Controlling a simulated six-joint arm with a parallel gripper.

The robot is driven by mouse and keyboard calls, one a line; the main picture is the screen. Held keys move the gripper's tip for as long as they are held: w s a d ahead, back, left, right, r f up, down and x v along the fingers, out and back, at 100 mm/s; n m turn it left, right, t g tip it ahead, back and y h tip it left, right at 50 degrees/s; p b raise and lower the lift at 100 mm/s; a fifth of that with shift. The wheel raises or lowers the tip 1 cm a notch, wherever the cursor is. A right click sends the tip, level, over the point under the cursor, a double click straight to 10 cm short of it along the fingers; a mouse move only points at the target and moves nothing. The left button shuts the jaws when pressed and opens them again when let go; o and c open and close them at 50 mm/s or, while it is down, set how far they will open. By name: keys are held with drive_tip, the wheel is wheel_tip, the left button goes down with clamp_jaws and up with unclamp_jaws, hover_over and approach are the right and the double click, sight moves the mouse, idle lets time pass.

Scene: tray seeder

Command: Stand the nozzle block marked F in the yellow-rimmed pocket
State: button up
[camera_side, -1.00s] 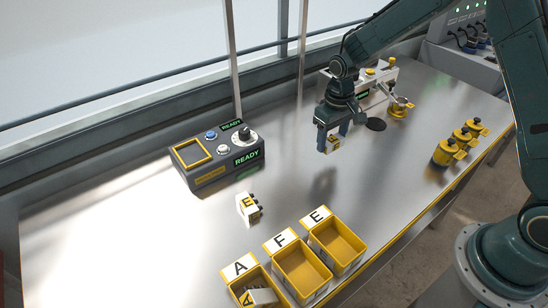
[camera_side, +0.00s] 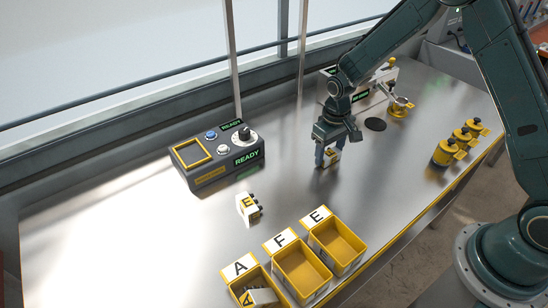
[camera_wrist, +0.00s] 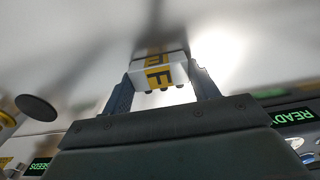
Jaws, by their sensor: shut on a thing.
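My gripper (camera_side: 327,155) is shut on a white nozzle block with a yellow band (camera_side: 332,157). In the wrist view the block (camera_wrist: 160,74) sits between the two fingers of my gripper (camera_wrist: 162,88). Its dark letter reads as an F, and dark nozzle tips show along one edge. It is low over the bench; I cannot tell whether it touches. The yellow-rimmed pocket (camera_side: 206,157) is on the left of the grey console (camera_side: 213,182), looks empty, and lies left of my gripper.
A block marked E (camera_side: 249,207) lies between the console and three yellow bins labelled A (camera_side: 233,286), F (camera_side: 324,277) and E (camera_side: 361,247). A block lies in bin A; F and E look empty. A post (camera_side: 235,75) rises behind the console.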

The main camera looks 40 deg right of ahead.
sight(330, 153)
drive_tip(key=shift+f, duration=0.1)
drive_tip(key=o, duration=1)
drive_tip(key=shift+o, duration=0.2)
wheel_tip(330, 153, up, 12)
drive_tip(key=shift+r, duration=0.2)
idle(0.4)
